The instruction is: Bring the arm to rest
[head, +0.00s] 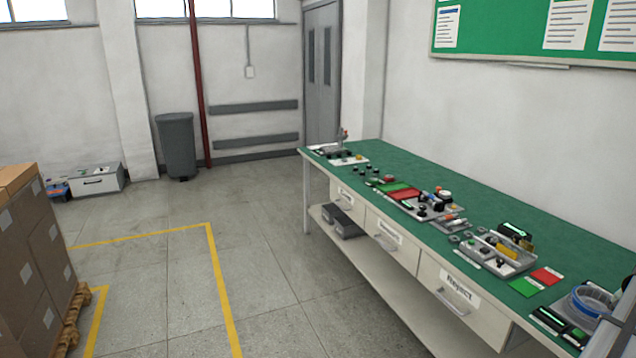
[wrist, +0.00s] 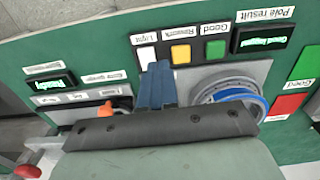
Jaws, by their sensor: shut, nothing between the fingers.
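My gripper (wrist: 154,68) shows in the wrist view as two blue fingers held together, with nothing between them. It points at the panel beside the white button (wrist: 146,54) labelled Light; whether it touches anything I cannot tell. A yellow Rework button (wrist: 181,54) and a green Good button (wrist: 215,49) sit to the right. The Pole result display (wrist: 263,37) glows green and seems to read Good logged. In the head view the gripper cannot be made out.
A part with a blue ring (wrist: 240,92) lies close right of the fingers; it also shows on the green bench (head: 590,215) in the head view. A display reading Ready (wrist: 50,86) and an orange knob (wrist: 107,108) are at left. Trays and parts crowd the bench.

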